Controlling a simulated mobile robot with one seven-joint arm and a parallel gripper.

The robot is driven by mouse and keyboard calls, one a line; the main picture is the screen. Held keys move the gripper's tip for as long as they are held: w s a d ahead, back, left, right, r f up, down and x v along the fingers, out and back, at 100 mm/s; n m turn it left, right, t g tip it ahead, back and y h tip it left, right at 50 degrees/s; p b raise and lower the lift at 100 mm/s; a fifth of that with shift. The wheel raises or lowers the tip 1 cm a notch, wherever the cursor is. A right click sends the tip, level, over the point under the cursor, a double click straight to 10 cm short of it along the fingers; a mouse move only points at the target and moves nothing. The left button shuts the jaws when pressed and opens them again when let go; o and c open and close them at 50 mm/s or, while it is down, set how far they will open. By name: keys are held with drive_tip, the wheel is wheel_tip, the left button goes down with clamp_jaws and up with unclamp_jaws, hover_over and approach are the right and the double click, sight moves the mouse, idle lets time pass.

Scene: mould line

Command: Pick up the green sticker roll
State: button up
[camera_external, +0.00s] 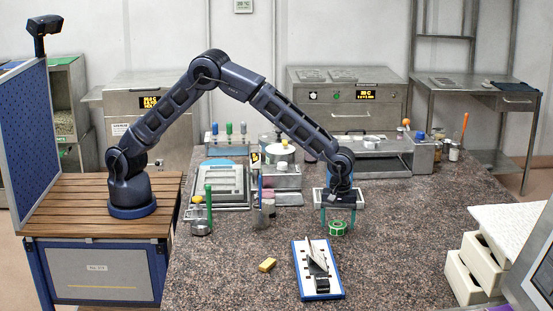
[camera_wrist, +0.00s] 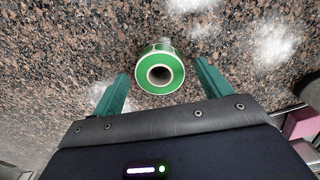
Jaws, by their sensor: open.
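The green sticker roll (camera_external: 338,228) lies on the speckled stone table, below my gripper in the external view. In the wrist view the roll (camera_wrist: 160,71) shows its green face, a pale core ring and a dark hole. My gripper (camera_external: 338,218) points down with its two green fingers apart. In the wrist view the fingers of my gripper (camera_wrist: 160,80) stand to the left and right of the roll, with a gap on each side. Nothing is held between them.
A blue-edged white board with a dark clip-like item (camera_external: 318,268) and a yellow block (camera_external: 268,265) lie nearer the camera. A cup with a green tool (camera_external: 200,218) stands left. White drawers (camera_external: 470,275) are at right. Table around the roll is mostly clear.

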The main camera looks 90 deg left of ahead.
drive_tip(key=shift+f, duration=0.25)
drive_tip(key=c, duration=1.1)
drive_tip(key=shift+o, duration=0.2)
